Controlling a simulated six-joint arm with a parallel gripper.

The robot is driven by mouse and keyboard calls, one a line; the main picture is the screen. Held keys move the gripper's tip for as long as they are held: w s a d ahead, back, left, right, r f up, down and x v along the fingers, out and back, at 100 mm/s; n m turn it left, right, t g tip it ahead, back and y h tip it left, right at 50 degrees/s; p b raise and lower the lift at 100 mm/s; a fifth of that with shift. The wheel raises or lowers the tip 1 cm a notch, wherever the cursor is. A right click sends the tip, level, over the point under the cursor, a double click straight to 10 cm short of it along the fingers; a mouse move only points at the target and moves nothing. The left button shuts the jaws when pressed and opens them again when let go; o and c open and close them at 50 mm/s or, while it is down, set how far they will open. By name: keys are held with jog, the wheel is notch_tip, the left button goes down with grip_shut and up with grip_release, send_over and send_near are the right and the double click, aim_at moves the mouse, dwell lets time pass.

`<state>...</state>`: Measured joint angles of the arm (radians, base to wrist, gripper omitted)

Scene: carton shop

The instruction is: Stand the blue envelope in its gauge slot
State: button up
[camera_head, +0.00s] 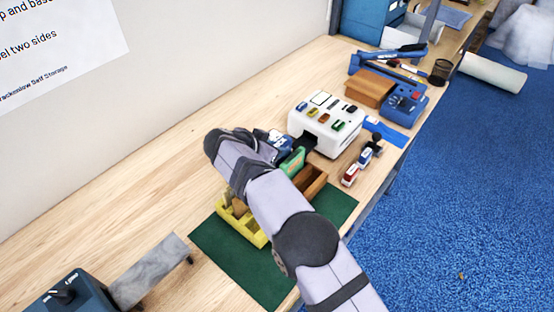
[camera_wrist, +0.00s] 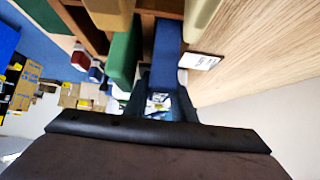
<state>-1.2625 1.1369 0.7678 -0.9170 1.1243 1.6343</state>
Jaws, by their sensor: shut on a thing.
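The blue envelope (camera_wrist: 167,42) is a flat, thick blue slab in the wrist view. My gripper (camera_wrist: 162,82) is shut on its near end, with a dark finger on each side. The envelope's far end reaches the brown wooden gauge (camera_wrist: 146,5); I cannot tell how deep it sits in a slot. A green envelope (camera_wrist: 123,45) stands right beside it. In the head view my arm hides most of the gripper and the blue envelope. The green envelope (camera_head: 293,161) and the wooden gauge (camera_head: 313,183) show beside the arm.
A yellow divided tray (camera_head: 253,234) sits on a green mat (camera_head: 335,203), partly behind my arm. A white machine (camera_head: 312,143) stands close behind the gauge. Small red and blue items (camera_head: 350,176) stand to the right, near the table edge.

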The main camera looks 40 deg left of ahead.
jog(key=shift+r+p, duration=0.4)
jog(key=shift+r, duration=1.55)
